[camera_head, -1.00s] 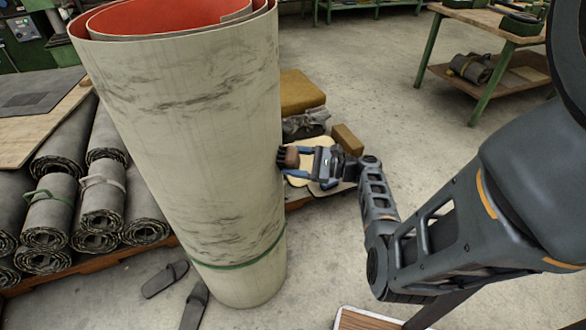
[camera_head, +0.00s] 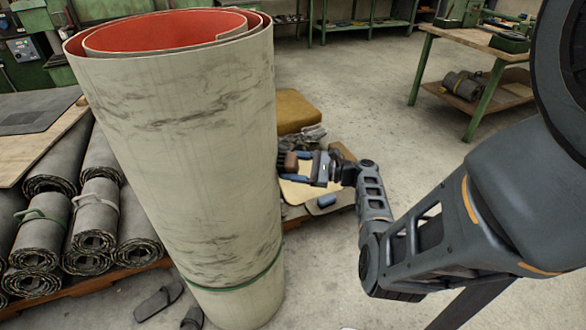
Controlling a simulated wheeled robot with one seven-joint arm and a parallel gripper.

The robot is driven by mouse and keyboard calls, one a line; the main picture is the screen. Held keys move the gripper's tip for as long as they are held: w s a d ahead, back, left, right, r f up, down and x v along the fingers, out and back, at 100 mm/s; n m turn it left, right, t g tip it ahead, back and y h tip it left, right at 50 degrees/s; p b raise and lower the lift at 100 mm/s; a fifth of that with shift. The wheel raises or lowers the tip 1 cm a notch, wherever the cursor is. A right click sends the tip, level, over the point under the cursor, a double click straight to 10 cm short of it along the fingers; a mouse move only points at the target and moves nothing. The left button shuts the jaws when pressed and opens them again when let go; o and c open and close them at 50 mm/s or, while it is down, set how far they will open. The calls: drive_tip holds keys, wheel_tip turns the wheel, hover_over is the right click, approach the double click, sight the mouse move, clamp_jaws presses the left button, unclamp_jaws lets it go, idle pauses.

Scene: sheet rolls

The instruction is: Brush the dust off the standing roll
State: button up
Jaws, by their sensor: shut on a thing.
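The standing roll (camera_head: 190,150) is a tall, pale cream sheet roll with a red inside, upright on the floor left of centre. Grey smudges of dust streak its upper side and its lower right side, above a green band (camera_head: 238,283). My gripper (camera_head: 301,167) is right of the roll at mid height, shut on a brown brush (camera_head: 291,161). The brush is close to the roll's right edge. Whether it touches the roll cannot be told.
Several grey rolls (camera_head: 95,215) lie stacked on a low wooden platform at left. Dark slippers (camera_head: 158,300) lie on the floor in front. A yellow-brown cushion (camera_head: 297,110) and cloths are behind my gripper. A green-legged workbench (camera_head: 480,60) stands at back right, with open floor before it.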

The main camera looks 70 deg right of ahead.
drive_tip(key=shift+r, duration=0.45)
drive_tip(key=shift+a+p, duration=1.1)
drive_tip(key=shift+a, duration=0.05)
drive_tip(key=shift+s+a+p, duration=0.25)
drive_tip(key=shift+a+p, duration=0.6)
drive_tip(key=shift+a, duration=0.45)
drive_tip(key=shift+s+a+p, duration=0.2)
drive_tip(key=shift+a+p, duration=0.65)
drive_tip(key=shift+a, duration=0.45)
drive_tip(key=shift+f, duration=0.1)
drive_tip(key=s, duration=0.6)
drive_tip(key=shift+d, duration=0.35)
drive_tip(key=shift+s, duration=0.1)
drive_tip(key=shift+s+d, duration=0.2)
drive_tip(key=shift+s, duration=1.2)
